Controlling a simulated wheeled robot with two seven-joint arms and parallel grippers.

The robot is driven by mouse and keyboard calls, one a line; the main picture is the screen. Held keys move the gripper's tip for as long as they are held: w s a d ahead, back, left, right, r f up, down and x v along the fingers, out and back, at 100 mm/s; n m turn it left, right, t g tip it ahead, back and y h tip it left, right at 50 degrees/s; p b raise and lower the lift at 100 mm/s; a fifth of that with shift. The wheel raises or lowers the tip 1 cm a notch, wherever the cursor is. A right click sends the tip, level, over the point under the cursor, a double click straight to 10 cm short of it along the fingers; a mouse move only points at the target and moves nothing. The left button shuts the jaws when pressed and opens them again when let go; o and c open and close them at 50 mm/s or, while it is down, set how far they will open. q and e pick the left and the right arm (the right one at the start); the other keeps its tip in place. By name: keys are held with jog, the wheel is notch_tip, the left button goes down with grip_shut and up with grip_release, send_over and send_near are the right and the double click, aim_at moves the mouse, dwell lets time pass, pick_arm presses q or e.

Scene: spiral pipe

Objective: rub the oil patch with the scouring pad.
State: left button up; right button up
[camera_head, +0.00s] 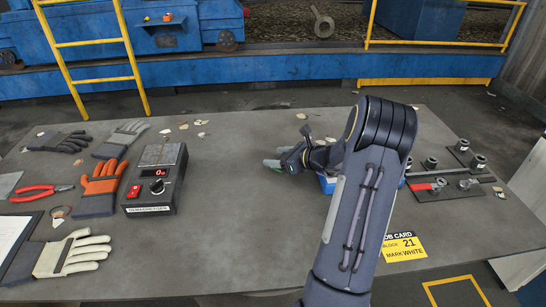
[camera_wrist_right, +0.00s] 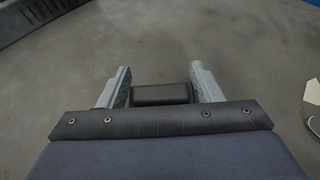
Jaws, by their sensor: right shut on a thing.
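My right gripper (camera_head: 274,165) is over the middle of the grey table in the head view, its arm coming in from the front right. In the right wrist view its two pale fingers (camera_wrist_right: 160,70) stand on either side of a dark rectangular block (camera_wrist_right: 162,94), and the gripper is shut on it. This block may be the scouring pad; its texture is too small to tell. In the head view the block cannot be made out. I cannot pick out the oil patch on the grey tabletop (camera_head: 235,225) in either view. My left gripper is not in view.
A demagnetiser box (camera_head: 155,180) stands left of the gripper. Gloves (camera_head: 72,255) and red pliers (camera_head: 42,192) lie further left. A blue object (camera_head: 327,184) is partly hidden behind my arm. Dark fixtures (camera_head: 440,185) and a yellow job card (camera_head: 403,247) are on the right. The centre front is clear.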

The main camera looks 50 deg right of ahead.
aim_at(240, 166)
jog(key=shift+w+a+b, duration=0.7)
jog(key=shift+w+a, duration=0.65)
jog(key=shift+a, duration=0.25)
jog(key=shift+w+a+b, duration=0.7)
jog(key=shift+w+a, duration=0.65)
jog(key=shift+a, duration=0.25)
jog(key=shift+w+a+f+b, duration=0.15)
jog(key=shift+w+a+b, duration=0.7)
jog(key=shift+w+a, duration=0.5)
jog(key=shift+s+a, duration=0.15)
notch_tip(240, 166, up, 6)
jog(key=p, duration=0.5)
notch_tip(240, 166, up, 3)
jog(key=shift+r+p, duration=0.1)
jog(key=shift+p, duration=1.1)
